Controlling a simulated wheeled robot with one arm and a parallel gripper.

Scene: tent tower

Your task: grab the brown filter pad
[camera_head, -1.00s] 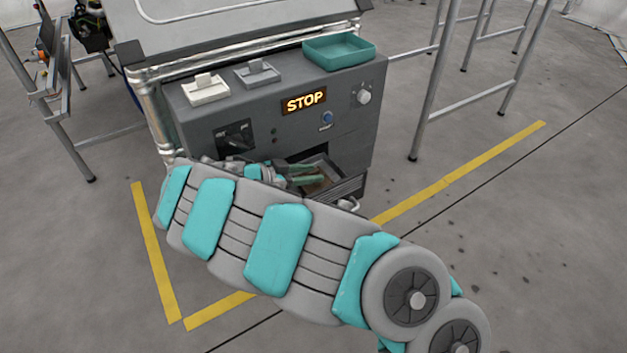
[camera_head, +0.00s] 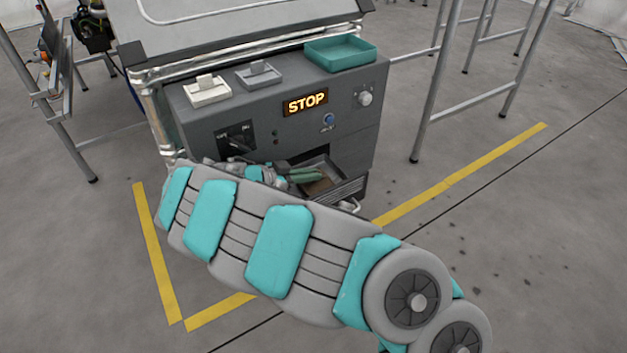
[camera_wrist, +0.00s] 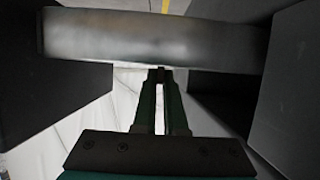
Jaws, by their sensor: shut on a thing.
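The brown filter pad (camera_head: 318,186) shows in the head view inside the open drawer (camera_head: 345,190) at the front of the grey machine. My gripper (camera_head: 318,174) reaches into the drawer from the left, its green fingers at the pad. In the wrist view, the fingers of my gripper (camera_wrist: 161,75) are close together, and their tips meet the lower edge of a wide grey band. I cannot make out the pad's brown face there. The gripper is shut on the pad; the contact itself is hardly visible.
The grey machine (camera_head: 240,115) has a lit STOP sign (camera_head: 305,102), a knob and a dark switch. A teal tray (camera_head: 340,55) and two small holders stand on top. Drawer walls closely surround my gripper.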

